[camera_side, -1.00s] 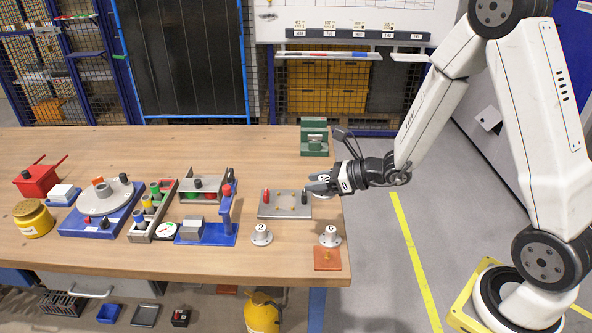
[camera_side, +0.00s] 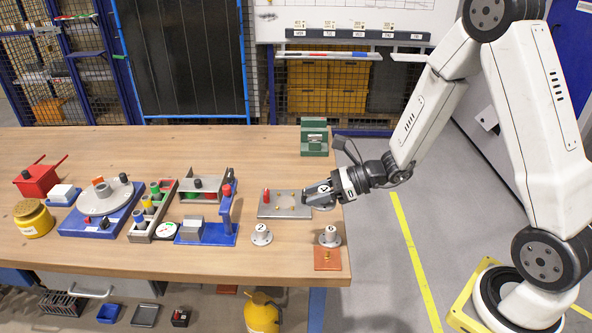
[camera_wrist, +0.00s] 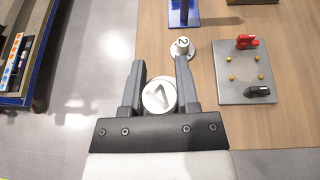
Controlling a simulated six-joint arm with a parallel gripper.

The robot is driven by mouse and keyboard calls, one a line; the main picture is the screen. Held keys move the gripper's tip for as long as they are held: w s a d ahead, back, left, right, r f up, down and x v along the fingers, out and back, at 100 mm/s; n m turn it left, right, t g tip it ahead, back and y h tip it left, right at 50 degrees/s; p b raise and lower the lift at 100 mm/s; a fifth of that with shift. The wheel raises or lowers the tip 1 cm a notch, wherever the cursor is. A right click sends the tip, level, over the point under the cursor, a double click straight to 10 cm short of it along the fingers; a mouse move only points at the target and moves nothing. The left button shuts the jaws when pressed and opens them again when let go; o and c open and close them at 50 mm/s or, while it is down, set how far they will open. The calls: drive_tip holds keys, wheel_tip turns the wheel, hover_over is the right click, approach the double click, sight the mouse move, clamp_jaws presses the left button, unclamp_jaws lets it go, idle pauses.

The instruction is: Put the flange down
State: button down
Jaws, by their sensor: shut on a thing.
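My gripper (camera_side: 320,192) is shut on a pale round flange with a dark mark on top, which shows between the fingers in the wrist view (camera_wrist: 159,95). In the side view the flange's wide grey rim (camera_side: 323,207) shows below the fingers, low over the table's right edge. I cannot tell whether it touches the table. A second flange, marked 2 (camera_side: 261,235), stands upright on the table in front of the grey plate; it also shows in the wrist view (camera_wrist: 182,48). A third flange (camera_side: 330,238) stands near the front right corner.
The grey plate (camera_side: 267,211) with a red and a black clamp is just left of my gripper. An orange-brown square (camera_side: 327,262) lies at the front corner, and a green block (camera_side: 314,138) stands behind. The wooden table (camera_side: 200,150) has free room at the back.

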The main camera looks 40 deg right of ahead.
drive_tip(key=s+a+f+n+g+y, duration=0.1)
drive_tip(key=s+f+n+g+y, duration=0.1)
drive_tip(key=s+n+g, duration=0.6)
drive_tip(key=shift+s+a+g+y, duration=0.25)
drive_tip(key=shift+s+g+y, duration=0.05)
drive_tip(key=shift+s+y, duration=0.4)
hover_over(293, 245)
drive_tip(key=s, duration=0.2)
wheel_tip(293, 245, down, 8)
drive_tip(key=shift+w, duration=0.15)
drive_tip(key=shift+w+f, duration=0.35)
drive_tip(key=shift+w, duration=0.05)
drive_tip(key=shift+w+f, duration=0.5)
drive_tip(key=shift+f, duration=1.5)
